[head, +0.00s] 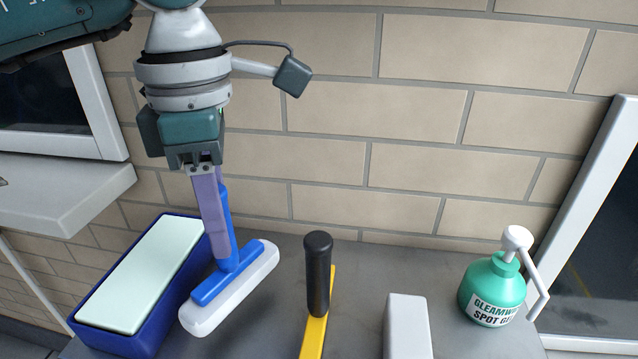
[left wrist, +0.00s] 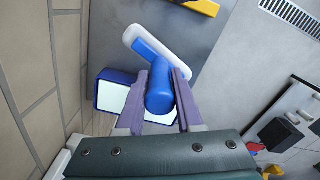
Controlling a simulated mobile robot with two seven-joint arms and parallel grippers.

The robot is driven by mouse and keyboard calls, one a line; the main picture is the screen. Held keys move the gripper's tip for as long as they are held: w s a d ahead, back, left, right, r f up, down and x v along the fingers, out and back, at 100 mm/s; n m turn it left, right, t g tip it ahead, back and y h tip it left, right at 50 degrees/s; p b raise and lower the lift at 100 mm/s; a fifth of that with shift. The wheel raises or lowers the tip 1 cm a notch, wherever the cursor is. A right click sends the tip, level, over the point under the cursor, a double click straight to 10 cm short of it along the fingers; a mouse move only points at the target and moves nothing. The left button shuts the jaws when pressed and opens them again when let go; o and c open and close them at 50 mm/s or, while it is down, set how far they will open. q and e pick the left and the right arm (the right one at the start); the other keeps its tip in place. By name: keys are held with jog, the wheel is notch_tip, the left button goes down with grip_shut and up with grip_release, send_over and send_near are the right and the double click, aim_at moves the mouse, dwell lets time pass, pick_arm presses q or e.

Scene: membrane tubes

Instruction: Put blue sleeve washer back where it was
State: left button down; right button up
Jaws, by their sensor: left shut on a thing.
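The blue sleeve washer has a blue handle and a blue bar with a white sleeve (head: 244,291). My left gripper (head: 216,228) points down with its purple fingers shut on the upright handle. The handle also shows between the fingers in the left wrist view (left wrist: 160,92), with the white sleeve (left wrist: 133,37) beyond it. The sleeve is at the left part of the grey table (head: 363,265), to the right of a blue bin. I cannot tell whether it touches the tabletop. My right gripper is not in view.
The blue bin (head: 150,340) with a pale top (head: 145,275) stands close left of the sleeve. A yellow tool with a black handle (head: 318,272), a white block (head: 407,325) and a green spray bottle (head: 492,292) stand to the right. A brick wall (head: 420,115) rises behind.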

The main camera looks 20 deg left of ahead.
pick_arm(q)
jog(key=shift+f, duration=1.65)
jog(key=c, duration=0.6)
grip_release()
jog(key=shift+o, duration=0.2)
notch_tip(320, 180, up, 12)
